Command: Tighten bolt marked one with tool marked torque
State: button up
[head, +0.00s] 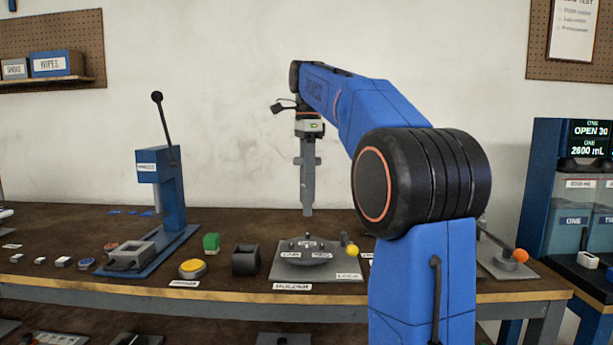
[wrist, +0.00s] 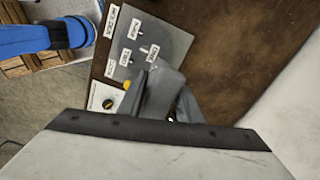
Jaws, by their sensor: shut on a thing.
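My gripper (head: 308,158) hangs pointing down over the bench and is shut on a grey tool (head: 308,196). The tool is upright, its lower end in the air above and behind the holder plate; no torque mark on it is readable. In the wrist view the tool (wrist: 162,88) sits between my fingers and hides part of the plate. The grey holder plate (head: 342,262) carries a round disc (head: 309,257) with several small bolts and white labels.
A yellow ball knob (head: 352,250) stands at the plate's right. An orange-knobbed lever (head: 520,256) stands right.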

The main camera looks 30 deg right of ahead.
aim_at(307, 200)
jog(key=shift+f, duration=2.6)
jog(key=shift+f, duration=1.35)
dwell(1.8)
jog(key=shift+r, duration=0.2)
dwell(0.5)
jog(key=shift+r, duration=3.45)
